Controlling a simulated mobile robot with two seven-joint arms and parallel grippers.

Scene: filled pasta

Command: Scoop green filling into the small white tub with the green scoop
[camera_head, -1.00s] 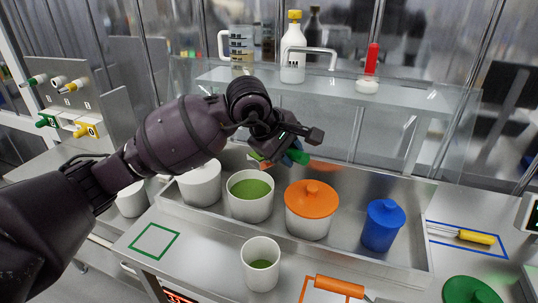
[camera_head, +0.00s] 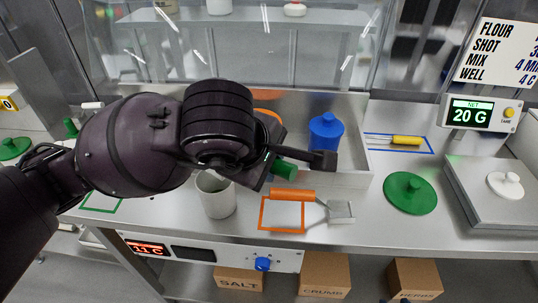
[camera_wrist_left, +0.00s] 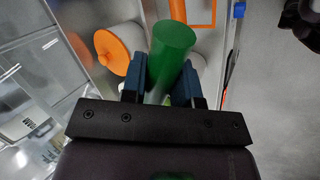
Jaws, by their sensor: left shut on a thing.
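My left gripper (camera_head: 288,163) is shut on the green scoop (camera_head: 285,171). Its green handle (camera_wrist_left: 172,48) stands between the two fingers in the left wrist view; the scoop's bowl is hidden, so I cannot tell what it holds. The gripper is above the counter, to the right of and higher than the small white tub (camera_head: 216,197). The tub stands upright at the front, partly behind my arm; its contents are not clear. The larger tub of green filling is hidden behind my left arm. My right gripper is not in view.
An orange-handled scraper (camera_head: 292,195) lies by an orange outline. A green lid (camera_head: 410,192) lies on the right. The scale display (camera_head: 470,114) reads 20 G. An orange-lidded tub (camera_wrist_left: 115,48) shows in the left wrist view.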

